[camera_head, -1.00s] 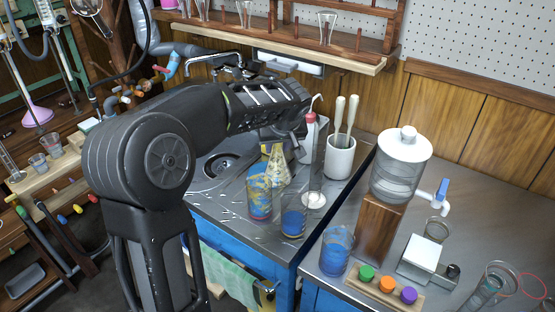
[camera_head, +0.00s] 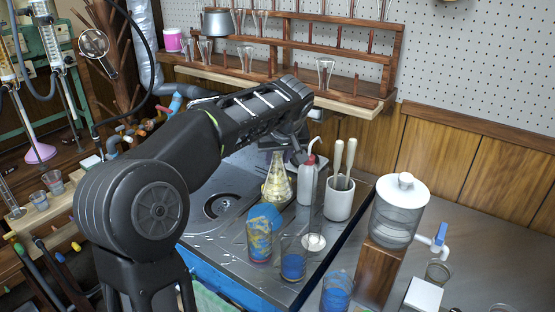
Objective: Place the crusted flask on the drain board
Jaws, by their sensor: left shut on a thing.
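The crusted flask (camera_head: 277,184) is a conical glass flask with yellow crust inside, near the middle of the head view. My left gripper (camera_head: 283,146) comes in from the upper left and is shut on the flask's neck; the wrist partly hides its fingers. The flask is upright, at the back of the metal sink top, left of a red-capped wash bottle (camera_head: 308,182). I cannot tell whether its base touches the surface. The ridged metal surface (camera_head: 224,243) beside the sink basin looks like the drain board. My right gripper is not in view.
A blue round pad (camera_head: 265,216), a blue-and-yellow stained beaker (camera_head: 260,246) and a beaker of blue liquid (camera_head: 293,264) stand close in front. A white pot (camera_head: 340,202) with brushes stands right. A wooden shelf rack (camera_head: 290,75) hangs behind.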

